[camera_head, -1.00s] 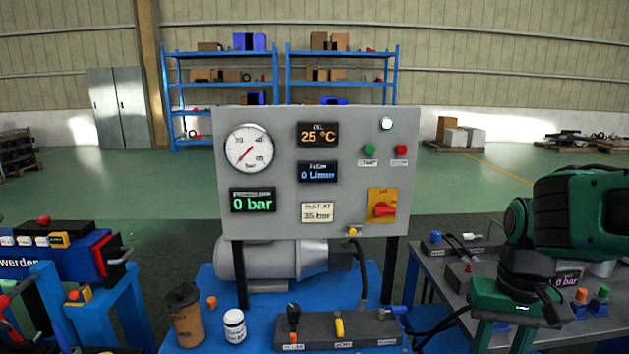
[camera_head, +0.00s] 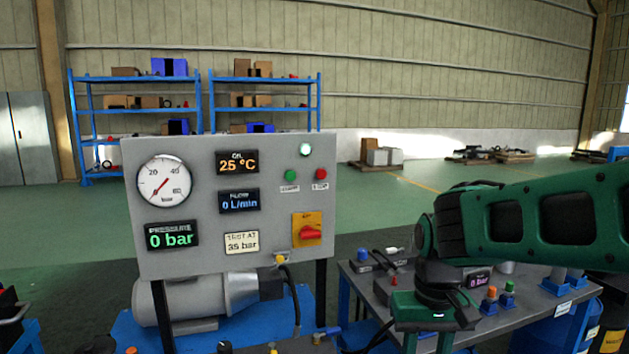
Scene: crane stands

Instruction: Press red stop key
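The red stop key (camera_head: 321,174) is a small round button at the upper right of the grey control panel (camera_head: 205,256). A green start key (camera_head: 291,176) sits to its left, and a lit white lamp (camera_head: 306,150) is above. My green arm comes in from the right edge. My gripper (camera_head: 432,343) hangs to the right of the panel and below the keys, apart from both. Its fingers point down; their tips are cut off or too unclear to show how far apart they are.
The pressure display (camera_head: 171,236) reads 0 bar. A grey side table (camera_head: 535,300) with orange and green buttons lies behind my gripper. Blue shelves (camera_head: 203,98) stand far back.

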